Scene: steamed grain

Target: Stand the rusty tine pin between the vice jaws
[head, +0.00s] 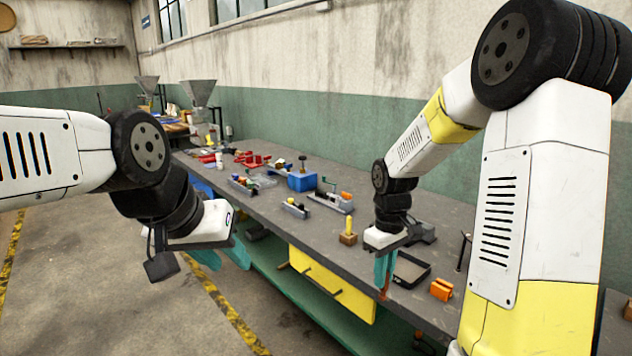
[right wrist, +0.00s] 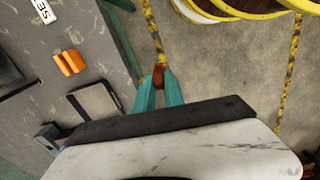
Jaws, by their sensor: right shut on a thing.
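My right gripper (head: 384,276) points down near the bench's front edge, its teal fingers shut on a rusty brown piece, seemingly the tine pin (head: 384,292). In the right wrist view the pin (right wrist: 158,76) sits between the fingertips (right wrist: 158,92), with floor behind it. Most of it is hidden by the fingers. A dark grey block (head: 421,231) on the bench behind the gripper may be the vice; I cannot make out its jaws. My left gripper (head: 222,257) hangs left of the bench, its teal fingers apart and empty.
An orange slotted block (head: 441,289) and a black shallow tray (head: 427,280) lie on the grey bench (head: 300,229) near the right gripper. A wooden block with a yellow peg (head: 348,238) stands left of it. Bins and red parts are farther back.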

